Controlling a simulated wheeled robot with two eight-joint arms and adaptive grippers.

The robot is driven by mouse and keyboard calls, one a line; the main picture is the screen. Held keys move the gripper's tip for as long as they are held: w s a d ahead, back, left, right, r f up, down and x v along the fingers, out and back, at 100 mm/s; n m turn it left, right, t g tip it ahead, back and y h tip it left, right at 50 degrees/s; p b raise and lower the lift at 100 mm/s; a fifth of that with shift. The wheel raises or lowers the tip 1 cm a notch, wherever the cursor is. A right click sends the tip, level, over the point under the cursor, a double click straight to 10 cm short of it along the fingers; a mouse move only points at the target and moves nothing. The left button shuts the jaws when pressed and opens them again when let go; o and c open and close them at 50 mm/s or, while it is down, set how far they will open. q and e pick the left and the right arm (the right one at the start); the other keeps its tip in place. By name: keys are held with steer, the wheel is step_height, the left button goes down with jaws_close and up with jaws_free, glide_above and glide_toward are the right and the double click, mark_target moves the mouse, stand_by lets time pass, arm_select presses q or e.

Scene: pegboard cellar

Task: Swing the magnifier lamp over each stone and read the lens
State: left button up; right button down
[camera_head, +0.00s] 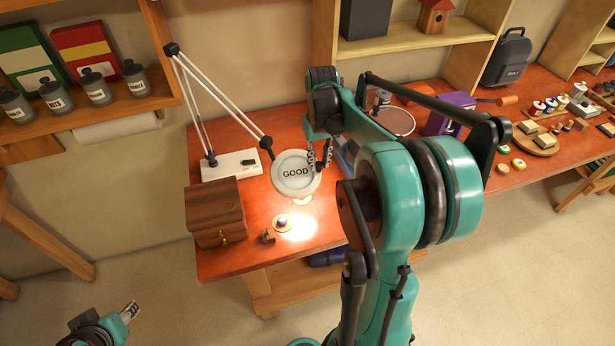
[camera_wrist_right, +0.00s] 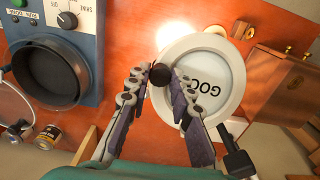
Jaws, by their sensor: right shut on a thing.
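The magnifier lamp (camera_head: 213,95) has a white jointed arm rising from a white base (camera_head: 232,165). Its round white lens head (camera_head: 296,172) reads "GOOD" and hangs over the orange bench. In the right wrist view the lens (camera_wrist_right: 213,82) shows part of that word upside down. My right gripper (camera_wrist_right: 160,78) is shut on the dark knob (camera_wrist_right: 160,74) at the lens rim. A small dark stone (camera_head: 282,222) sits on a round holder beside a bright light patch, apart from the lens in the picture. My left gripper (camera_head: 130,311) is low at the left, away from the bench; its jaw state is unclear.
A wooden chest (camera_head: 214,212) stands left of the light patch. A blue device (camera_wrist_right: 65,55) with a dark round bowl is beside my right gripper. A jar (camera_wrist_right: 47,136) stands near it. My right arm hides the bench middle. Several small items crowd the bench's right side.

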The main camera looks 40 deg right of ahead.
steer(key=shift+n, duration=0.7)
steer(key=w+d, duration=0.2)
steer(key=d, duration=0.1)
steer(key=shift+w+d, duration=0.25)
steer(key=shift+d, duration=0.05)
steer(key=c, duration=1.3)
jaws_free()
steer(key=shift+c, duration=0.2)
step_height(320, 180, up, 12)
